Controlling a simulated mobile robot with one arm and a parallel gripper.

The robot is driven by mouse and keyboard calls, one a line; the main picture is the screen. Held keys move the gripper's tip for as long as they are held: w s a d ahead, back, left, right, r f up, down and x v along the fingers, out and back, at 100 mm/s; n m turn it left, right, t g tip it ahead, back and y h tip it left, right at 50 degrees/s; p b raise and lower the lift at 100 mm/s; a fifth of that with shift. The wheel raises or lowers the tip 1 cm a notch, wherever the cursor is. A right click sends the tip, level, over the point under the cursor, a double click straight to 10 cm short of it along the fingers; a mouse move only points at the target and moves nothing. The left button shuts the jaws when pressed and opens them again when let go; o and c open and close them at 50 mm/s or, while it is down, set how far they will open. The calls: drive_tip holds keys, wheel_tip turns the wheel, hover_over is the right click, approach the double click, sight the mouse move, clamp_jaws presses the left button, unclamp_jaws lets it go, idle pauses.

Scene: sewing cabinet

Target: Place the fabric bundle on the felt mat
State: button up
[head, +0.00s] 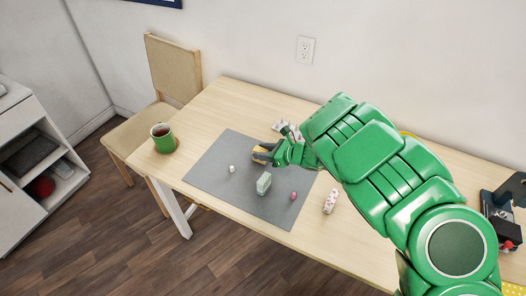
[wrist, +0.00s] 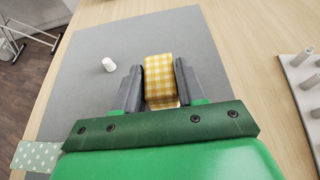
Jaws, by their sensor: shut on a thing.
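A yellow gingham fabric bundle (wrist: 159,76) is between the two dark fingers of my gripper (wrist: 157,88), which is shut on it. In the head view the bundle (head: 259,153) shows at the end of my green arm, over the back right part of the grey felt mat (head: 215,160). I cannot tell whether its underside touches the mat. The mat also fills much of the wrist view (wrist: 85,60). A pale green dotted bundle (head: 264,183) stands on the mat, and it shows at lower left in the wrist view (wrist: 37,156).
A white spool or thimble (head: 232,169) and a pink item (head: 293,195) are on the mat. A pink-patterned bundle (head: 331,201) lies right of it. A white peg rack (wrist: 300,85) stands close to the right of my gripper. A green mug (head: 163,138) stands at left.

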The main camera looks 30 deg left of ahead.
drive_tip(key=o, duration=1)
drive_tip(key=shift+r, duration=0.1)
drive_tip(key=shift+v, duration=6)
